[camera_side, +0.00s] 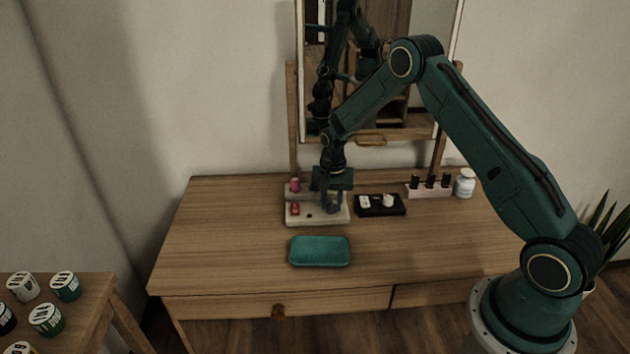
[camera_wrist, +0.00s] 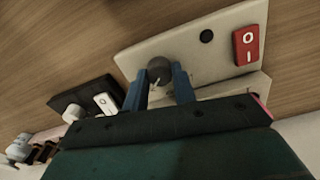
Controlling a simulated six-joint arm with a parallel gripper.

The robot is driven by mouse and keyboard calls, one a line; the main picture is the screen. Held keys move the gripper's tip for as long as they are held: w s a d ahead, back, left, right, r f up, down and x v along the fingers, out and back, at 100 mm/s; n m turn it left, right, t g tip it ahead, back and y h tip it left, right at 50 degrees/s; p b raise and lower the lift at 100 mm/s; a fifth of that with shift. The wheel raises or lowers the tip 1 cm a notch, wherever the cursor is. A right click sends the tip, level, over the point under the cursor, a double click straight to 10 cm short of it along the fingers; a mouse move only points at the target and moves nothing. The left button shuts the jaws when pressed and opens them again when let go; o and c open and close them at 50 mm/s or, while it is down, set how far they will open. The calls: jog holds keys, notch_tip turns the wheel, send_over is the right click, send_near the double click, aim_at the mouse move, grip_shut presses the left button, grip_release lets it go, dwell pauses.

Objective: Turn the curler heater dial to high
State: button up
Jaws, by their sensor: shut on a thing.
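The curler heater (camera_side: 300,217) is a cream box on the dressing table, with a red switch (camera_side: 295,208) at its left in the side view. In the wrist view its cream panel (camera_wrist: 195,47) shows the red rocker switch (camera_wrist: 249,46), marked O and I, and a small black spot. A dark round dial (camera_wrist: 159,70) with a pale pointer line sits on the panel. My gripper (camera_wrist: 165,84) has its blue fingers on either side of the dial, shut on it. In the side view my gripper (camera_side: 332,200) comes down from above and hides most of the dial.
A black box (camera_side: 399,211) with a white switch and a white knob stands just right of the heater. A pink rack of dark-capped bottles (camera_side: 429,193) and a white jar (camera_side: 465,183) are farther right. A teal tray (camera_side: 320,251) lies in front. A mirror (camera_side: 400,115) stands behind.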

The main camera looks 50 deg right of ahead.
aim_at(331, 205)
jog(key=shift+m, duration=0.3)
jog(key=o, duration=1)
jog(key=shift+r, duration=0.15)
notch_tip(331, 205, up, 14)
jog(key=shift+f, duration=0.2)
dwell(0.4)
